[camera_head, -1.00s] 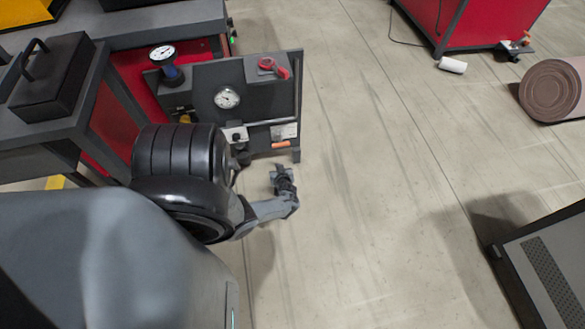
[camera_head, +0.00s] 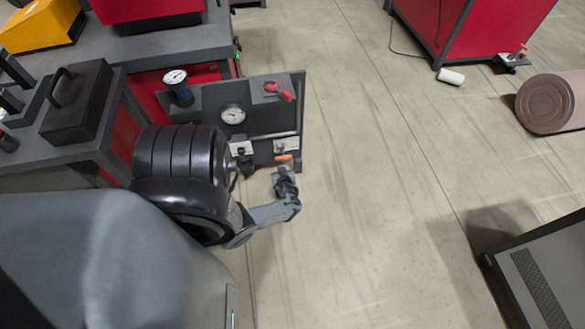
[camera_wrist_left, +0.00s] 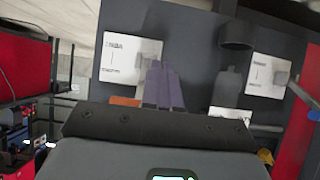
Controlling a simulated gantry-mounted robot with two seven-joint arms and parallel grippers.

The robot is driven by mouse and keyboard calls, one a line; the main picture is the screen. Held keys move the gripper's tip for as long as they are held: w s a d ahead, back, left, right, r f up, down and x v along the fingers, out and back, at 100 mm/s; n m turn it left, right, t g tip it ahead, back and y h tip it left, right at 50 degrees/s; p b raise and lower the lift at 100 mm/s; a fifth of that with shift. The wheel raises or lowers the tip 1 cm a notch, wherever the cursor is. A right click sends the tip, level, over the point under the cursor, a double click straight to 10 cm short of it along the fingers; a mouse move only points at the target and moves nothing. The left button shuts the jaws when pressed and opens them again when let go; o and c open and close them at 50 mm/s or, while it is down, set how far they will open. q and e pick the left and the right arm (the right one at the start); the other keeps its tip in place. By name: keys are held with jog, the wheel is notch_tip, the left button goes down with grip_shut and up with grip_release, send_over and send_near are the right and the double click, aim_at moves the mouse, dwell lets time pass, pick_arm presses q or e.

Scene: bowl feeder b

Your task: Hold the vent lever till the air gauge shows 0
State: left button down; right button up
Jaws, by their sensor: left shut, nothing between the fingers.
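The dark upright panel (camera_head: 260,122) carries a round white air gauge (camera_head: 233,114); its needle is too small to read. A second gauge (camera_head: 175,77) stands on a blue-bodied unit to its left. An orange handle (camera_head: 284,157) is at the panel's lower right, below a white label plate (camera_head: 287,145); I cannot tell if it is the vent lever. My left gripper (camera_head: 284,172) is just in front of this handle. In the left wrist view its fingers (camera_wrist_left: 163,86) are closed together and empty, beside the orange handle (camera_wrist_left: 125,101). My right gripper is out of view.
A red lever (camera_head: 278,90) is at the panel's upper right. A second white plate (camera_head: 241,148) is at the lower left. A grey bench (camera_head: 150,42) with a black handled box (camera_head: 77,103) is left.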

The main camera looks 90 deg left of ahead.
pick_arm(q)
jog(key=r+p, duration=0.1)
jog(key=d+r+p, duration=0.1)
jog(key=r, duration=0.1)
jog(key=d+r+p, duration=0.1)
jog(key=shift+r, duration=0.4)
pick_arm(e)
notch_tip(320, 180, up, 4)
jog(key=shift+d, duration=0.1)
pick_arm(q)
jog(key=shift+d, duration=0.15)
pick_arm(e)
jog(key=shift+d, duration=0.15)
